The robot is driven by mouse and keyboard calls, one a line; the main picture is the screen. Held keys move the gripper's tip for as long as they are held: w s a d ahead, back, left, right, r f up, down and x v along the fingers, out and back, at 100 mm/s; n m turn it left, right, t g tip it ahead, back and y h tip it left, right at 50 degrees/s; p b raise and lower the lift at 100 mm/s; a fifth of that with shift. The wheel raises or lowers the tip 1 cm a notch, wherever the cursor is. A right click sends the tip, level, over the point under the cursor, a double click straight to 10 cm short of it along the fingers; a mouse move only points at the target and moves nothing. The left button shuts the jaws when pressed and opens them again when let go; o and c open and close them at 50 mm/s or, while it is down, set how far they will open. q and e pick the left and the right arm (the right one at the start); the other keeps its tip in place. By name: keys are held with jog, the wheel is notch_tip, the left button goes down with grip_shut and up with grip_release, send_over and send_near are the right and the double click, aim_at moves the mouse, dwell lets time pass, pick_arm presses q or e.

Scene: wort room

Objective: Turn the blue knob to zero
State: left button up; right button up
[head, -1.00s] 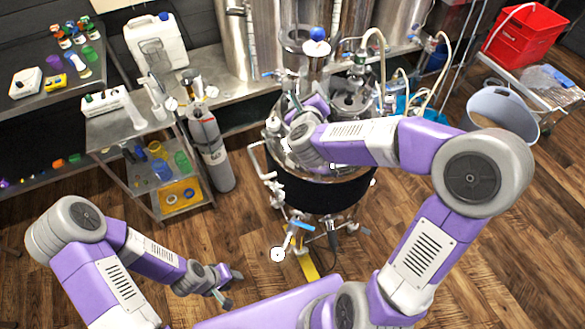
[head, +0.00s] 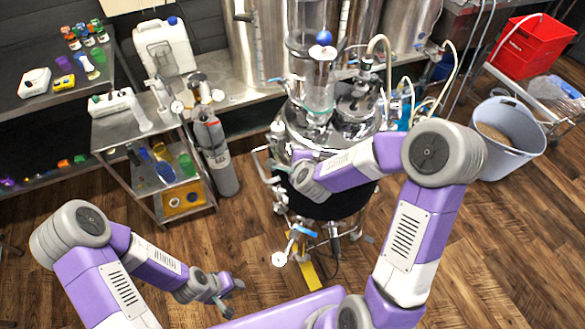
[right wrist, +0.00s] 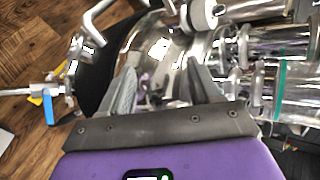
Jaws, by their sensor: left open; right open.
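I cannot tell which is meant. In the right wrist view a blue handle (right wrist: 48,107) shows at the left edge. My right gripper (right wrist: 164,82) is open and empty, with shiny vessel metal beyond its fingers. In the head view my own right wrist hides it. My left gripper (head: 230,291) is open and empty over the floor, left of the vessel.
A steel trolley (head: 128,137) with bottles and a grey gas cylinder (head: 214,155) stand left of the vessel. A grey bucket (head: 507,145) and a red crate (head: 527,48) are at right. Hoses (head: 383,48) rise behind the vessel. Wooden floor is free in front.

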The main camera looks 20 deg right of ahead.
jog(key=shift+s+a+f+n+g, duration=0.15)
jog(key=shift+f+n, duration=0.1)
jog(key=shift+f, duration=0.15)
jog(key=shift+s+a+f+n+g, duration=0.1)
jog(key=shift+s+a+f+n, duration=0.1)
jog(key=shift+f, duration=0.25)
jog(key=shift+s+a+f+n+g, duration=0.15)
jog(key=shift+f+n, duration=0.1)
jog(key=shift+f, duration=0.15)
jog(key=shift+c, duration=0.2)
